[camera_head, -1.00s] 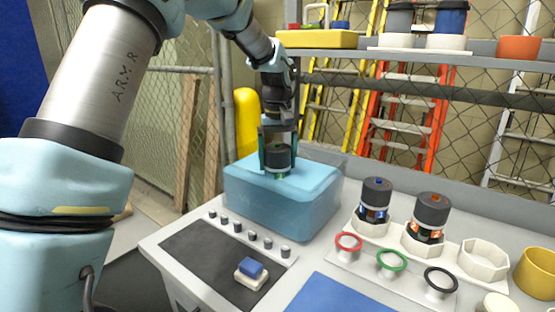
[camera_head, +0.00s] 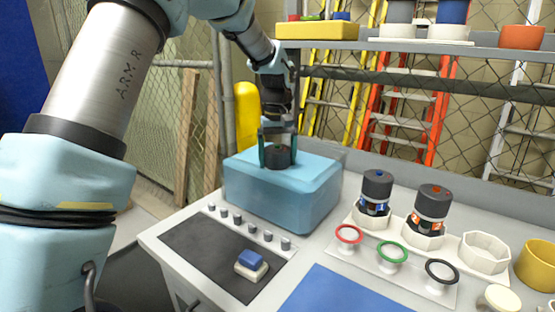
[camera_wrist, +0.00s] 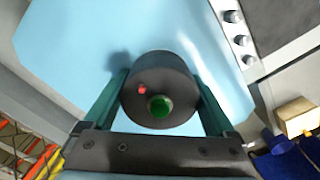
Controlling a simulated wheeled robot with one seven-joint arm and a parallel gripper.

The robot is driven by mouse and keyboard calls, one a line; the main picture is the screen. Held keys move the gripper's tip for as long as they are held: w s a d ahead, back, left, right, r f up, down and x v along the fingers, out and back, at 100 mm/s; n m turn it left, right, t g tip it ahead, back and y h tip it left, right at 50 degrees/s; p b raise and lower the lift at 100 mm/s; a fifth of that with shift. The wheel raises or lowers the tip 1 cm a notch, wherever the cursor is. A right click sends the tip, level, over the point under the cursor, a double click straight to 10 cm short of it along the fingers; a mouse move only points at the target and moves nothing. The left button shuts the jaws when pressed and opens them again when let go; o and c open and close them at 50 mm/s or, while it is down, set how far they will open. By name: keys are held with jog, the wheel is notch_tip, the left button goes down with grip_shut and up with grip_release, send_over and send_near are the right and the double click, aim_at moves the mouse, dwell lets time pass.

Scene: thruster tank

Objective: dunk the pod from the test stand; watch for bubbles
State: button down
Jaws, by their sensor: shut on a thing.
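A dark cylindrical pod (camera_head: 279,158) sits at the water surface of the clear blue tank (camera_head: 285,207), its lower part below the surface. My gripper (camera_head: 278,150) is shut on the pod, one finger on each side. In the wrist view the pod's dark top (camera_wrist: 160,85) faces the camera, with a green round button and a small red light. The pod looks about upright. The test stand (camera_head: 375,222) on the right holds two similar pods, one with a blue top mark (camera_head: 376,190) and one with a red mark (camera_head: 431,208); its right cup (camera_head: 485,252) is empty. I can make out no bubbles.
Red, green and black rings (camera_head: 391,252) stand before the stand. A row of knobs (camera_head: 250,230) and a blue-and-white block (camera_head: 251,264) lie in front of the tank. A yellow cup (camera_head: 537,265) is at the right edge. A shelf (camera_head: 420,46) runs above the back.

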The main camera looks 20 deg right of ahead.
jog(key=shift+f, duration=0.55)
jog(key=shift+f+b, duration=0.55)
jog(key=shift+f, duration=0.35)
jog(key=shift+r, duration=0.15)
dwell(5.6)
